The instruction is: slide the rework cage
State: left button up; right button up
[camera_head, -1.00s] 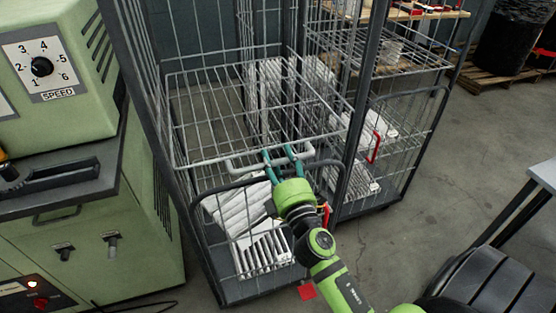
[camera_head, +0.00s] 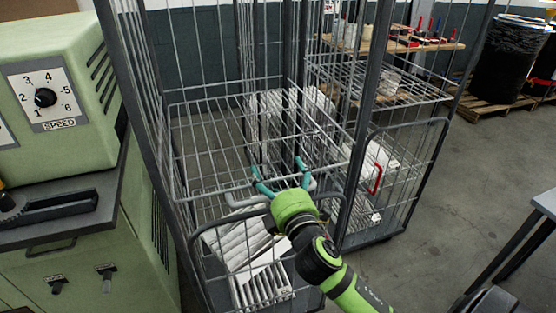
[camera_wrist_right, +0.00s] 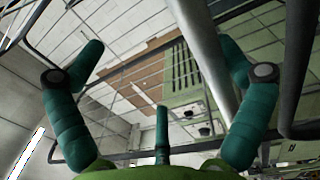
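A grey wire roll cage (camera_head: 200,182) stands at the middle, with white pleated filters (camera_head: 245,245) in its lower part. A pale handle bar (camera_head: 240,203) crosses its near side. My right gripper (camera_head: 282,176), with teal fingers on a green wrist, is at this bar. Its fingers are spread apart. In the right wrist view the gripper (camera_wrist_right: 160,75) is wide open, with a grey bar (camera_wrist_right: 205,60) passing between its fingers; I cannot tell whether they touch it. My left gripper is not in view. No label shows which cage is the rework cage.
A second wire cage (camera_head: 430,165) with a red clip (camera_head: 376,178) stands close on the right. A green machine (camera_head: 60,90) stands close on the left. A workbench (camera_head: 415,45) and dark drum (camera_head: 512,55) are behind.

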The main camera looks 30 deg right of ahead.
notch_tip(320, 180, up, 6)
jog(key=t, duration=0.1)
jog(key=shift+s+r, duration=0.15)
jog(key=shift+s, duration=0.25)
jog(key=shift+g, duration=0.4)
jog(key=f, duration=0.5)
jog(key=shift+w, duration=0.4)
jog(key=shift+c, duration=0.3)
jog(key=shift+s, duration=0.25)
jog(key=shift+c, duration=0.7)
jog(key=shift+f+v, duration=0.25)
jog(key=shift+v, duration=0.85)
jog(key=shift+c, duration=1.2)
jog(key=shift+s+f+b, duration=0.3)
jog(key=shift+b, duration=0.05)
jog(key=shift+c, duration=0.3)
jog(key=shift+b+v, duration=0.55)
jog(key=shift+v, duration=2.35)
